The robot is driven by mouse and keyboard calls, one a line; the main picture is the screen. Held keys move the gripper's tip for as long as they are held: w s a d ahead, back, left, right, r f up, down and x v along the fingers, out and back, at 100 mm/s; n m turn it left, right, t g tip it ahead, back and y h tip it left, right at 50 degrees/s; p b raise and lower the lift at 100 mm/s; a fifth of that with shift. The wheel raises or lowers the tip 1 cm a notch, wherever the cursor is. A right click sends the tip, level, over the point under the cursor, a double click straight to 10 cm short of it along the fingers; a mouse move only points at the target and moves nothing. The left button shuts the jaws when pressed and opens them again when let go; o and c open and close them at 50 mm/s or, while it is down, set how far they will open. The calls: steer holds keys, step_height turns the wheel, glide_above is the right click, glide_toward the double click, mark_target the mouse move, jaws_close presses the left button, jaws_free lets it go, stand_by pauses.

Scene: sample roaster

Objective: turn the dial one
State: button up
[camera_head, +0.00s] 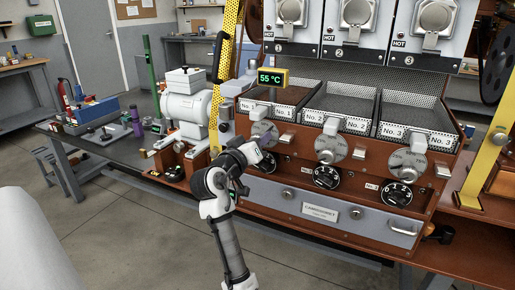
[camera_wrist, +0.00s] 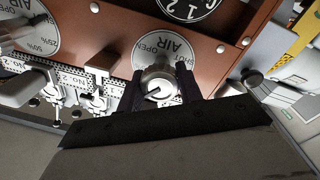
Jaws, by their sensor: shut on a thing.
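Dial one (camera_head: 263,133) is a grey round plate marked AIR, OPEN and SHUT, with a silver knob, below the No. 1 tray on the left of the roaster. In the wrist view the panel appears upside down, and the dial's plate (camera_wrist: 164,46) shows above the knob (camera_wrist: 160,78). My gripper (camera_wrist: 158,88) is shut on that knob, one dark finger on each side of it. A dark mark shows on the knob's face. In the head view my gripper (camera_head: 262,150) reaches the panel from below and hides part of dial one's lower side.
Dial two (camera_head: 330,149) and dial three (camera_head: 407,163) sit to the right, with black numbered dials (camera_head: 326,176) below them. A display (camera_head: 273,78) reads 55 °C. Open floor lies in front.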

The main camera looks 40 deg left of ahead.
steer(key=m+b, duration=0.1)
steer(key=m, duration=0.1)
steer(key=m+b, duration=0.1)
steer(key=m, duration=0.1)
steer(key=shift+f+m+b, duration=0.2)
steer(key=shift+m+b, duration=0.15)
steer(key=shift+m, duration=0.05)
steer(key=m+b, duration=0.2)
steer(key=m, duration=0.1)
steer(key=shift+m, duration=0.3)
steer(key=m+g+b, duration=0.1)
steer(key=m+b, duration=0.1)
steer(key=m, duration=0.2)
steer(key=shift+r+m+b, duration=0.1)
steer(key=shift+m+b, duration=0.85)
steer(key=shift+m, duration=0.65)
steer(key=o, duration=1)
steer(key=shift+s, duration=0.1)
steer(key=s+d, duration=0.1)
steer(key=s, duration=0.3)
steer(key=s+d, duration=0.1)
steer(key=s, duration=0.4)
steer(key=s+d+r, duration=0.1)
steer(key=s, duration=0.3)
steer(key=shift+s+b, duration=0.15)
steer(key=shift+b, duration=0.15)
